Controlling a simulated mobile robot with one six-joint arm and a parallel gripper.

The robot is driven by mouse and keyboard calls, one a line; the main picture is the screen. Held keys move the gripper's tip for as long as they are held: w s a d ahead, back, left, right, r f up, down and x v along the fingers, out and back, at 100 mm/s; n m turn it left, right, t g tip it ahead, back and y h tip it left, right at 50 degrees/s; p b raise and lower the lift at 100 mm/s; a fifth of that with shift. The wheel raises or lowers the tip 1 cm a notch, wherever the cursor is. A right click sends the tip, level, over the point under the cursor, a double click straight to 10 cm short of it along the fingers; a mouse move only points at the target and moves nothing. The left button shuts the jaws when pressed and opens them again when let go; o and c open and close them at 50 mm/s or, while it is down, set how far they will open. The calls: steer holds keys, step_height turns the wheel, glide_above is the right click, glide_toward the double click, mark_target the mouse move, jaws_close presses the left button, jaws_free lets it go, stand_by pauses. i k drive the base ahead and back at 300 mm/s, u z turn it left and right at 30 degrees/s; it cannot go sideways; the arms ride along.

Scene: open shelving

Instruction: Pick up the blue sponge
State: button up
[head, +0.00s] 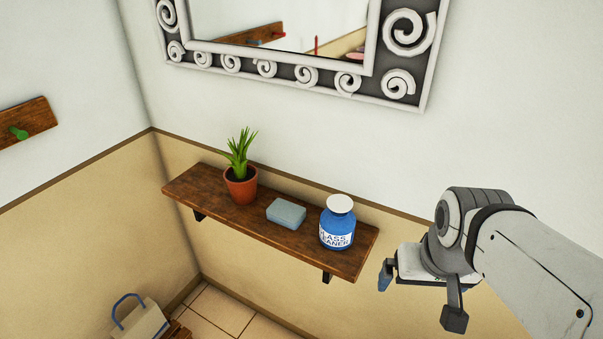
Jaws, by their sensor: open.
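The blue sponge (286,213) is a pale grey-blue block lying flat on a brown wooden wall shelf (190,186). It sits between a potted plant and a blue bottle, apart from both. My gripper (420,298) is at the right, beyond the right end of the shelf. Its two fingers are spread apart and point down, with nothing between them.
The potted plant (241,187) stands left of the sponge, and the blue glass cleaner bottle (338,225) stands right of it, on my gripper's side. A framed mirror (300,75) hangs above the shelf. A white bag (143,320) is on the lower left.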

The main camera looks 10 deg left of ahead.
mark_target(288, 214)
steer(key=z, duration=1.4)
steer(key=k, duration=1.5)
steer(key=u, duration=0.75)
steer(key=i, duration=1.5)
steer(key=u, duration=0.05)
